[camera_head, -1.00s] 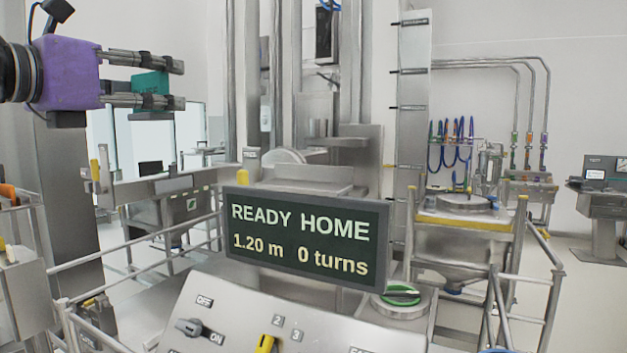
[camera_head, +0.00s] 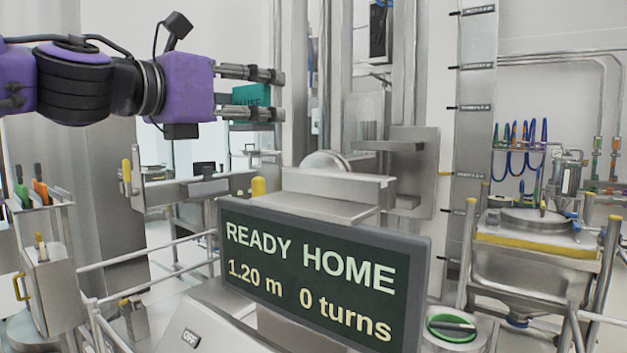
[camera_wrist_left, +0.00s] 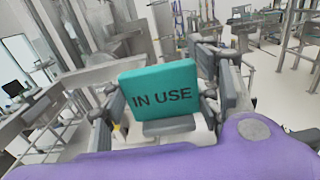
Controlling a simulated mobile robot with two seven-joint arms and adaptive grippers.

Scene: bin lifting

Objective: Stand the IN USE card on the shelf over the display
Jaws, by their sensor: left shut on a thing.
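The IN USE card (camera_head: 251,95) is a teal block with dark lettering. My left gripper (camera_head: 265,94) is shut on it and holds it in the air, up and to the left of the display. In the left wrist view the card (camera_wrist_left: 162,92) sits between the two fingers with its lettering readable. The display (camera_head: 308,272) is a dark screen in a grey frame that reads READY HOME, 1.20 m, 0 turns. My right gripper is not in view.
A control panel with an OFF label (camera_head: 192,338) lies below the display. A green round knob (camera_head: 451,327) is at its right. A steel hopper with a yellow rim (camera_head: 530,243) stands at the right. Railings (camera_head: 150,250) run at the left. The air above the display is free.

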